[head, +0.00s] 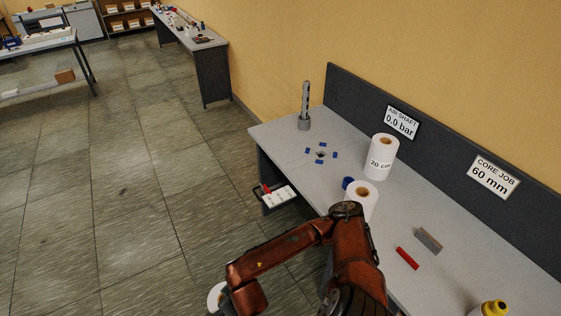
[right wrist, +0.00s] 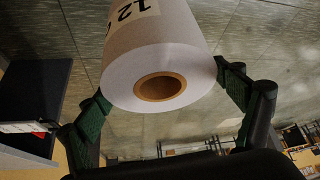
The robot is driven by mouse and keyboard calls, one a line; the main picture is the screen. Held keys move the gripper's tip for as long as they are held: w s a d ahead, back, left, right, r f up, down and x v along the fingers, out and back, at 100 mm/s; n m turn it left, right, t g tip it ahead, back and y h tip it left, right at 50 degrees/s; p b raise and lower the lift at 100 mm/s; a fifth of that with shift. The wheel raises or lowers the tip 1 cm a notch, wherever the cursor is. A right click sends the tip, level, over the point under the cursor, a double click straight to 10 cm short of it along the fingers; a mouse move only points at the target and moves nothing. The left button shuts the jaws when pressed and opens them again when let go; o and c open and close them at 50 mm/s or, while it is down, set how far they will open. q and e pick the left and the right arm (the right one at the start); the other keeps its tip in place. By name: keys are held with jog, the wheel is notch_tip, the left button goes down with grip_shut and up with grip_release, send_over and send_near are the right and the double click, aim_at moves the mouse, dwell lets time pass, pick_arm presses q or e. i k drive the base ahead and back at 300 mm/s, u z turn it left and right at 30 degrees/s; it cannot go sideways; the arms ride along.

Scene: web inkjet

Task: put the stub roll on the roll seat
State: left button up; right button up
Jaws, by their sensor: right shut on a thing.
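A white paper roll (right wrist: 160,60) with a brown core and a label starting "12" fills the middle of the right wrist view. My right gripper (right wrist: 162,88) is shut on it, one finger on each side. In the head view the held roll (head: 214,296) shows partly at the bottom left, beside my arm, over the floor and away from the bench. A spot with a dark centre and several blue marks around it, probably the roll seat (head: 320,154), is on the bench top. It is empty. My left gripper is out of view.
On the grey bench (head: 277,133) stand a "20 cm" roll (head: 381,157), another white roll (head: 361,199), a blue cap (head: 347,183) and an upright shaft (head: 305,105). A red bar (head: 407,258) and a grey-brown block (head: 428,240) lie at right. A white tray (head: 278,196) juts out below the bench edge.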

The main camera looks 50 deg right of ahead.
aim_at(321, 153)
jog(key=z, duration=0.2)
jog(key=i, duration=1)
jog(key=z, duration=1.25)
jog(key=i, duration=0.6)
jog(key=z, duration=0.55)
